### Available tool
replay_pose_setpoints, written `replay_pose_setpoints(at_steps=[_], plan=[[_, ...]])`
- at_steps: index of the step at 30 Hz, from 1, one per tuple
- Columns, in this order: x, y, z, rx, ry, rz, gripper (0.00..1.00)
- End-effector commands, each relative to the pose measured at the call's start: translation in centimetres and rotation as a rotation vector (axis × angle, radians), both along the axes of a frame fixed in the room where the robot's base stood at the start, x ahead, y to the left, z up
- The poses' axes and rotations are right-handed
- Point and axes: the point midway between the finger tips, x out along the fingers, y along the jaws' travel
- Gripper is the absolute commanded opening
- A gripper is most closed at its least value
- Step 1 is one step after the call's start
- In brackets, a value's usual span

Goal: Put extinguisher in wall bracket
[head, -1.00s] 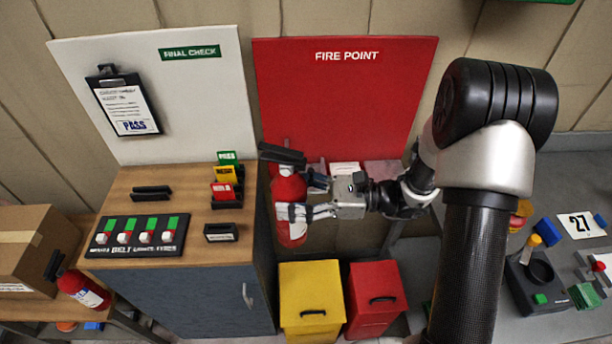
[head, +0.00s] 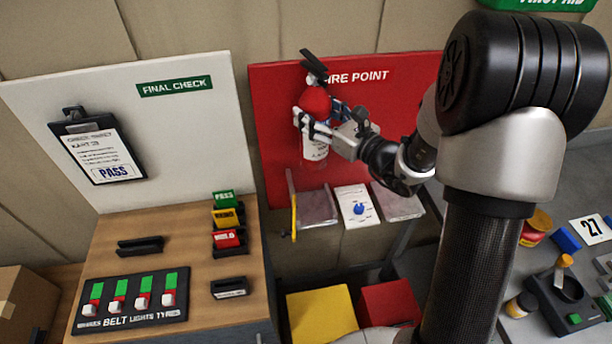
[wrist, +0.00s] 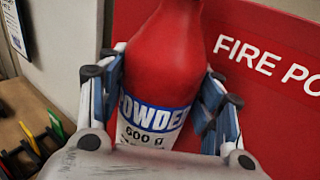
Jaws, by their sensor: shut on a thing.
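The extinguisher (head: 315,103) is red with a black handle on top and a white label. In the wrist view its red body (wrist: 165,55) shows a POWDER 600 g label. My gripper (head: 318,127) is shut around the body, with a finger on each side in the wrist view (wrist: 165,95). It holds the extinguisher roughly upright, leaning slightly, in front of the red FIRE POINT board (head: 275,125). I cannot make out a wall bracket; the extinguisher and my gripper cover part of the board. The gap to the board cannot be told.
Below the board are a yellow-edged upright strip (head: 293,210), clear trays (head: 318,208) and a white card with a blue knob (head: 357,206). A wooden-topped cabinet (head: 180,265) stands left. Yellow (head: 322,315) and red (head: 388,303) bins are on the floor.

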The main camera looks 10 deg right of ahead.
Motion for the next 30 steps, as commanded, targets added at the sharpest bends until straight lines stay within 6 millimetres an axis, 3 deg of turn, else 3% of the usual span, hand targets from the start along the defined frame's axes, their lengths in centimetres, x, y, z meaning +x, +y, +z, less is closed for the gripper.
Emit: replay_pose_setpoints(at_steps=[18, 30], plan=[[0.0, -0.1, -13.0, 0.002, -0.002, -0.002, 0.00], [0.1, -0.1, -15.9, 0.002, -0.005, -0.002, 0.00]])
